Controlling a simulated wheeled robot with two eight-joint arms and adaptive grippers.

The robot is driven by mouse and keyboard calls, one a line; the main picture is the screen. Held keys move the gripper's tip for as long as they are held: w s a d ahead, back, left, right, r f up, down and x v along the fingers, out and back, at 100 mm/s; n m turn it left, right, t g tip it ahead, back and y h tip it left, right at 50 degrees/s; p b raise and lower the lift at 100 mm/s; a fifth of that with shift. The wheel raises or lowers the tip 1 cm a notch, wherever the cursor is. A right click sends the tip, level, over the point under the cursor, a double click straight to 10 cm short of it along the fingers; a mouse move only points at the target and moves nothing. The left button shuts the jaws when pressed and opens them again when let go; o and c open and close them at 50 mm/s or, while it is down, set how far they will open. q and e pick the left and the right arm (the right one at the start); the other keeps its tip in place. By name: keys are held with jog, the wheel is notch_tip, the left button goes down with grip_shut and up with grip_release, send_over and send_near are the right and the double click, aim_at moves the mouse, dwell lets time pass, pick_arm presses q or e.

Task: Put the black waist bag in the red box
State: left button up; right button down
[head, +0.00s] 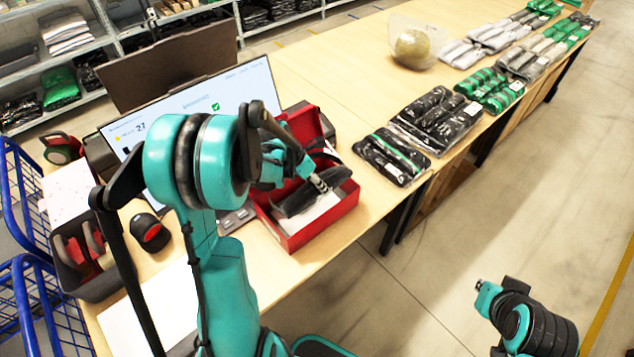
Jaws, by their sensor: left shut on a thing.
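The red box (318,232) stands open on the wooden table, its raised lid at the back. The black waist bag (296,201) is inside the box's outline, over a pale sheet or lining; I cannot tell whether it rests on the bottom. My left gripper (320,183) reaches in from behind my large teal arm and is shut on the black bag. Its fingertips are partly hidden against the dark bag. My right arm shows at the lower right, away from the table, and its gripper is not clearly visible.
A monitor (180,107) stands left of the box. A black tray (88,262) and a red-black scanner (150,232) lie nearer left. Packed dark garments (391,157) lie right of the box. A clear bag with a round yellowish item (412,46) sits farther back.

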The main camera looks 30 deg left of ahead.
pick_arm(q)
notch_tip(320, 180, down, 13)
jog(key=b, duration=1)
jog(key=shift+f+b, duration=0.2)
jog(key=shift+b, duration=0.2)
jog(key=o, duration=2.1)
jog(key=shift+r+p, duration=2.55)
jog(key=shift+r, duration=1.05)
